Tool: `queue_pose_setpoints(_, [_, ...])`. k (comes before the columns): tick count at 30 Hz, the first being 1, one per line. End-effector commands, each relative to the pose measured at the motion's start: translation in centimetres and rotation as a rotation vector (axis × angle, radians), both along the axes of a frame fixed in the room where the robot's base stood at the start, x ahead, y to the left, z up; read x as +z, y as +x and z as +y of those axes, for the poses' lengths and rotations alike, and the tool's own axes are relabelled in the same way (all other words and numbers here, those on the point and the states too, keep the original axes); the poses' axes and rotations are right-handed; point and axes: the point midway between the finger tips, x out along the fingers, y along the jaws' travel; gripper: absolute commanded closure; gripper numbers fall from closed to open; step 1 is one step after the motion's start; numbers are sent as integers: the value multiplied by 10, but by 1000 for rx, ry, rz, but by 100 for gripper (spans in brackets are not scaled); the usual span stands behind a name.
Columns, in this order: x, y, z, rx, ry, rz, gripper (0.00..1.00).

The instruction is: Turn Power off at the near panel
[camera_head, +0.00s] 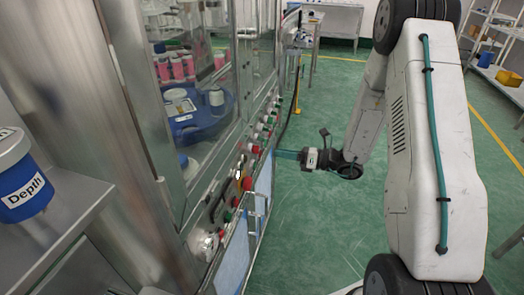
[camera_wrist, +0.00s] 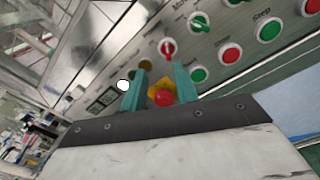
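The near panel is a metal control panel (camera_wrist: 225,50) on the machine's side, seen at a slant in the head view (camera_head: 228,190). My gripper (camera_wrist: 160,65) has its two teal fingers apart, pointing at this panel; in the head view it reaches the panel from the right (camera_head: 276,153). Just beyond the fingertips is a red selector knob (camera_wrist: 168,48) with a pale bar. A red mushroom button (camera_wrist: 163,97) on a yellow base shows between the fingers. I cannot read which control is labelled Power. Whether the fingers touch the knob is unclear.
Green selectors (camera_wrist: 200,22) and several green and red buttons (camera_wrist: 230,54) crowd the panel beside the fingers. A handle rail (camera_head: 255,215) juts out below the panel. A blue container (camera_head: 22,185) stands at left. Green floor (camera_head: 310,220) is clear right of the panel.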

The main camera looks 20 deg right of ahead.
Motion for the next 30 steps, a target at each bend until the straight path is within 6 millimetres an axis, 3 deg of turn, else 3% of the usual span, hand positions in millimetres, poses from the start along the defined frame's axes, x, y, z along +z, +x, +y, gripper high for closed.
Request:
queue_pose_setpoints(5, [-10,9,0,-38,26,22,70])
queue_pose_setpoints(18, [-10,46,51,-36,25,20,70])
queue_pose_setpoints(29, [-10,50,57,-36,24,21,70])
queue_pose_setpoints(30, [-10,50,56,-36,24,21,78])
